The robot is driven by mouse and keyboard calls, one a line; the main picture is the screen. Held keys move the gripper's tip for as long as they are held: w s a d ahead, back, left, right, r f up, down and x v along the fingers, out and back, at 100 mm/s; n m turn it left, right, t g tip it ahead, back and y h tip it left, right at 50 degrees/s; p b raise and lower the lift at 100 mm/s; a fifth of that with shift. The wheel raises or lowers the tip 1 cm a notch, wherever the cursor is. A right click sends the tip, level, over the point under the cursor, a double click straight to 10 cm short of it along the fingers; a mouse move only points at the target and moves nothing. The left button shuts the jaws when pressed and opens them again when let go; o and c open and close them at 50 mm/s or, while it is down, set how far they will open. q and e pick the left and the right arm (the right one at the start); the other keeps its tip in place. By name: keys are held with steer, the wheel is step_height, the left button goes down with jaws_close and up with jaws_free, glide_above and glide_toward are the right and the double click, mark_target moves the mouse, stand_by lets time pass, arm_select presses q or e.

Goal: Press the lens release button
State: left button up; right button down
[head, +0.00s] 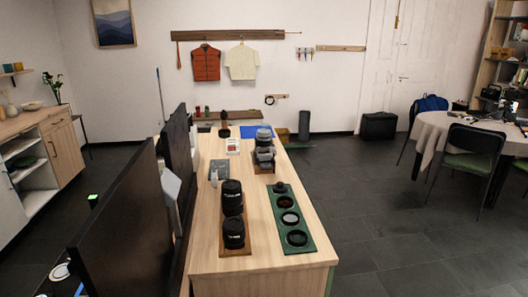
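A grey and black camera (264,150) stands on a small wooden base toward the far half of the light wooden table (213,258). It looks upright, with a lens-like dark part on it. The lens release button is too small to make out. Two black lenses stand upright on a brown board nearer to me: the far lens (232,192) and the near lens (234,232). Neither of my grippers shows in the head view.
A green tray (276,215) with several dark rings lies right of the lenses. Large dark panels (125,215) border the table's left side. Floor to the right is open.

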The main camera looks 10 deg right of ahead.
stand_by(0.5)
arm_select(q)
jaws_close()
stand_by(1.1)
